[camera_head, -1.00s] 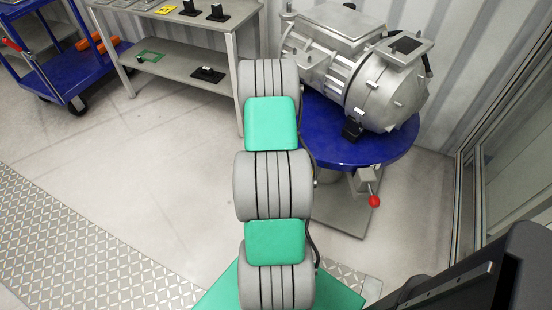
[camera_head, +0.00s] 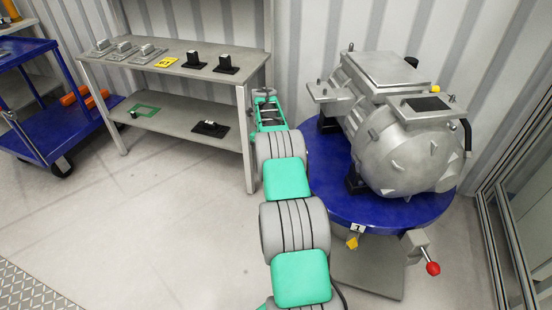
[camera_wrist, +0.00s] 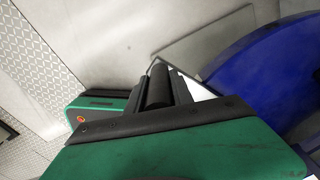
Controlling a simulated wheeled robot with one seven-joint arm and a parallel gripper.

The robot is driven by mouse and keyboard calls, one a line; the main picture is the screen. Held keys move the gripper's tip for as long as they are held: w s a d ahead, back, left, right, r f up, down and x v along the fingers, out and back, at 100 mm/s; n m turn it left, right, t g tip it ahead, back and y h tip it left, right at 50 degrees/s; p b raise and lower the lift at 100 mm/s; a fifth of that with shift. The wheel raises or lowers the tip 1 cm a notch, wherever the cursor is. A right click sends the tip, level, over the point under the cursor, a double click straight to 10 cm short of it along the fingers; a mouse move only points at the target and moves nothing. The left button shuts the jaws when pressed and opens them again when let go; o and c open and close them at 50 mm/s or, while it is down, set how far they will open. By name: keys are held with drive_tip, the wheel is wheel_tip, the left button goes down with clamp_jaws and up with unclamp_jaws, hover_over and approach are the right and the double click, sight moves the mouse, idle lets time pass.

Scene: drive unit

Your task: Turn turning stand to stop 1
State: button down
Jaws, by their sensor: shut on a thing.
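The turning stand has a round blue top (camera_head: 330,195) at the right of the head view and carries a big grey motor (camera_head: 405,130). A white tag marked 1 (camera_head: 357,228) is on the top's front rim, just above a yellow pointer (camera_head: 352,243). A lever with a red knob (camera_head: 433,268) sticks out below the rim. In the wrist view my gripper (camera_wrist: 162,72) is shut on a dark round bar (camera_wrist: 157,90). The blue top also shows there (camera_wrist: 265,75), at the right. In the head view my arm hides the stand's left edge, and my fingers cannot be made out.
A grey two-level workbench (camera_head: 190,65) with small parts stands behind on the left. A blue cart (camera_head: 45,115) is at far left. A glazed metal frame (camera_head: 500,240) stands close on the right. The floor at front left is clear.

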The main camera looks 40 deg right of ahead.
drive_tip(key=shift+w+d+r, duration=0.15)
drive_tip(key=shift+w+d, duration=0.05)
drive_tip(key=c, duration=1.5)
unclamp_jaws()
drive_tip(key=shift+c, duration=0.2)
drive_tip(key=shift+o, duration=0.8)
drive_tip(key=shift+w+d, duration=0.1)
drive_tip(key=shift+d, duration=0.1)
drive_tip(key=shift+o, duration=1.4)
drive_tip(key=shift+a, duration=0.15)
wheel_tip(320, 180, up, 8)
drive_tip(key=shift+f+p, duration=0.2)
drive_tip(key=shift+p, duration=0.1)
